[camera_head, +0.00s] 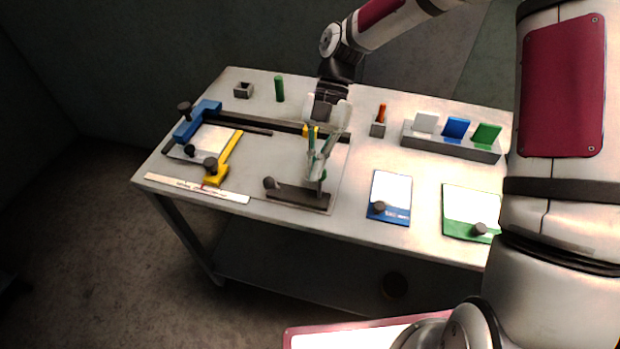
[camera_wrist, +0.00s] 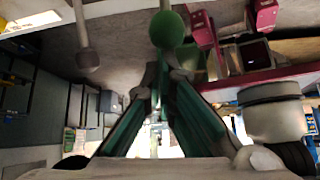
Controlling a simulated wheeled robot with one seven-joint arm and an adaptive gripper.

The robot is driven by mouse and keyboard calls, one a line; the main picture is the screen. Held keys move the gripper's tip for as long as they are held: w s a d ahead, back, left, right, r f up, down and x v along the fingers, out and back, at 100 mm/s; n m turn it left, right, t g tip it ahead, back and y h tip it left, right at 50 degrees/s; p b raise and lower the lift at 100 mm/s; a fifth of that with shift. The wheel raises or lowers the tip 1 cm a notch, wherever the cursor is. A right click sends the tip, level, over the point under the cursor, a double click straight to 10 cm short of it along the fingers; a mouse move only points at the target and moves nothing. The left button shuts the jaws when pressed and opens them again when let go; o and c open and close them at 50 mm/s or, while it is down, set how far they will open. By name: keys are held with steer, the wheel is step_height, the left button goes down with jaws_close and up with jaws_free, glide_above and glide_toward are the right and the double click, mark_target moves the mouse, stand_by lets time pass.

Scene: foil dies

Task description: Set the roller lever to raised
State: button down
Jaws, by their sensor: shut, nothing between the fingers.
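A lever with a round green knob (camera_wrist: 166,30) shows in the wrist view, just past my fingertips. In the head view a bit of green (camera_head: 322,175) shows at the tips, mostly hidden by my fingers. It sits by a dark flat bar (camera_head: 298,197) near the table's front edge. My gripper (camera_head: 317,180) points down there, shut and empty. In the wrist view its green-padded fingers (camera_wrist: 160,75) meet below the knob. I cannot tell whether they touch it, nor the lever's angle.
A grey knob (camera_head: 270,183) stands at the bar's left end. Blue (camera_head: 198,120) and yellow (camera_head: 224,160) clamps are at left, with a ruler (camera_head: 195,189) in front. A blue-edged card (camera_head: 390,197), a green-edged card (camera_head: 471,213) and a grey rack (camera_head: 450,144) are at right.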

steer(key=shift+w+d+f+g+y+b, duration=0.15)
steer(key=shift+w+g+b, duration=0.25)
steer(key=shift+w+g, duration=0.1)
steer(key=shift+w+d+f+g+y+b, duration=0.15)
steer(key=shift+w+g+b, duration=0.25)
steer(key=shift+w, duration=0.1)
steer(key=shift+w+d+b, duration=0.25)
steer(key=shift+w+b, duration=0.25)
steer(key=shift+w, duration=0.1)
steer(key=shift+w+d+b, duration=0.25)
steer(key=shift+w+b, duration=0.25)
steer(key=shift+w, duration=0.05)
steer(key=shift+w+d+f, duration=0.1)
steer(key=shift+w, duration=0.05)
